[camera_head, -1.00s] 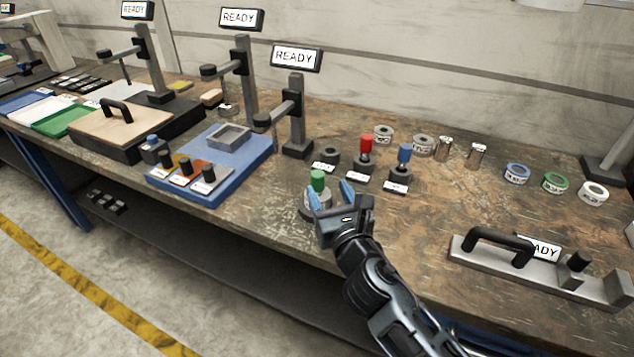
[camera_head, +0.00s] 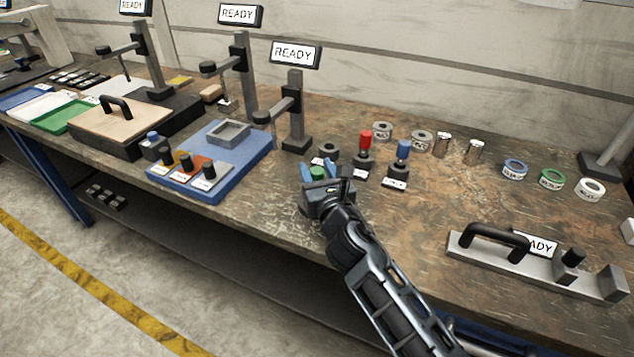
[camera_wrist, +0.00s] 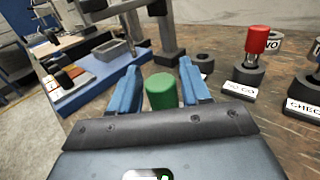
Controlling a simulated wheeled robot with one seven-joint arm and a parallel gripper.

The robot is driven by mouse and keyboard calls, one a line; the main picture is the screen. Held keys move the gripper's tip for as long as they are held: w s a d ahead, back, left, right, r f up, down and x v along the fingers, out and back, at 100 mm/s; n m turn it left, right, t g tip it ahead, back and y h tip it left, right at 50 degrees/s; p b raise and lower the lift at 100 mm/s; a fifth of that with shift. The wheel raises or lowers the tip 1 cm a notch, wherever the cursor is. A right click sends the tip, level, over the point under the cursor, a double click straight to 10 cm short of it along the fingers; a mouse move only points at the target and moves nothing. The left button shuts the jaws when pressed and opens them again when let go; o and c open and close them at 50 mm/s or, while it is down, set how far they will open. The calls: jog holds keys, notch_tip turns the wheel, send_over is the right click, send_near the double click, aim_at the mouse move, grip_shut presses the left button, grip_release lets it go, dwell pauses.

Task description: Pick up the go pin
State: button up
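The pin's lower part is hidden behind my gripper.
Behind stand an empty dark ring (camera_head: 328,151), a red pin (camera_head: 365,142) labelled NO GO and a blue pin (camera_head: 403,151) labelled CHECK. A READY sign post (camera_head: 295,110) and blue tray (camera_head: 262,152) are left. A handled fixture (camera_head: 480,262) lies right.

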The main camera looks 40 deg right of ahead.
grip_shut()
jog(key=shift+r, duration=0.1)
